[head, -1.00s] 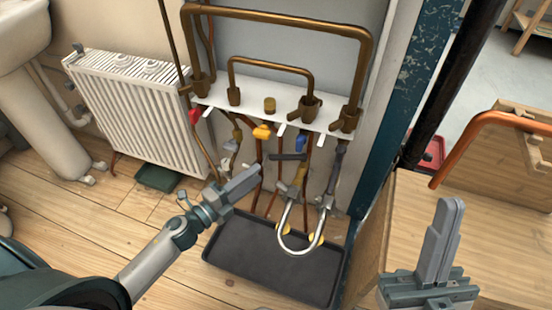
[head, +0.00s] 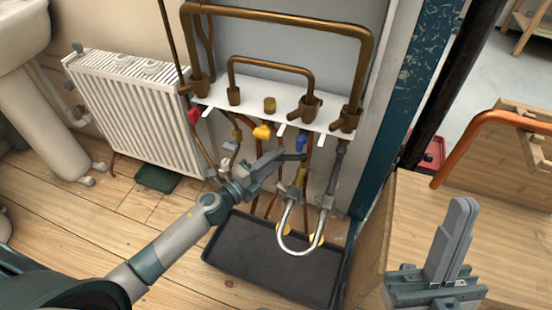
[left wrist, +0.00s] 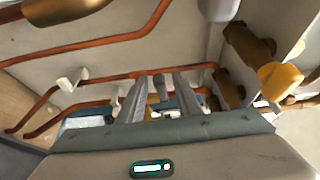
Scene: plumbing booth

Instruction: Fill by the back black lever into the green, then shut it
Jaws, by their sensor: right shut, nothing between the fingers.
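A black lever (head: 293,157) stands below the white manifold plate, partly hidden behind my left gripper (head: 275,157). The left fingers are at its left end in the head view; I cannot tell whether they touch it. In the left wrist view the left gripper's fingers (left wrist: 160,92) are apart, with a small dark piece between them. A silver U-shaped hose (head: 285,232) hangs below the valves. I cannot make out a gauge's green zone. My right gripper (head: 458,232) is shut and empty, at the lower right.
Copper pipes (head: 280,12) and the white plate (head: 252,98) stand above. Yellow (head: 262,132), red (head: 194,116) and blue (head: 300,142) handles are close by. A black tray (head: 265,262) lies below. A radiator (head: 135,110) is left, a wooden bench (head: 440,205) right.

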